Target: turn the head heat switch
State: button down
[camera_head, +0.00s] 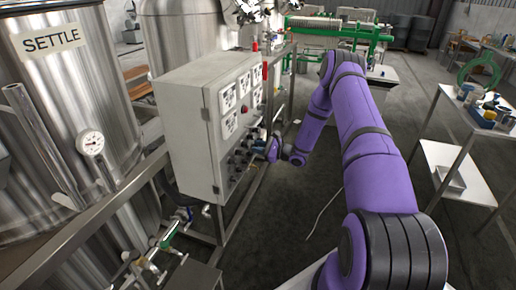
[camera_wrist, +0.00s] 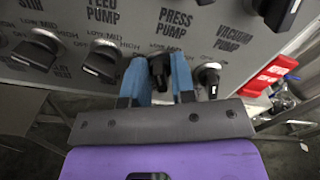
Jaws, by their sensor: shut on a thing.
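My gripper (camera_wrist: 158,80) has two blue fingers, shut on a black switch knob (camera_wrist: 160,68) on the grey control panel (camera_wrist: 225,15) in the wrist view. The knob has a finger on each side and points roughly downward. LOW and MID marks show above it; any label below it is hidden by my gripper, so I cannot read its name. In the head view, my gripper (camera_head: 272,146) is at the lower right part of the grey control cabinet (camera_head: 185,125), beside a group of black knobs.
A black knob (camera_wrist: 102,66) is close left of the fingers, another (camera_wrist: 208,76) close right. A red part (camera_wrist: 270,74) is at the right.

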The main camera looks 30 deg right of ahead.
jog(key=shift+m, duration=0.5)
jog(key=c, duration=1.2)
grip_release()
jog(key=shift+d, duration=0.1)
jog(key=v, duration=1)
jog(key=shift+s+d, duration=0.2)
jog(key=shift+s, duration=0.15)
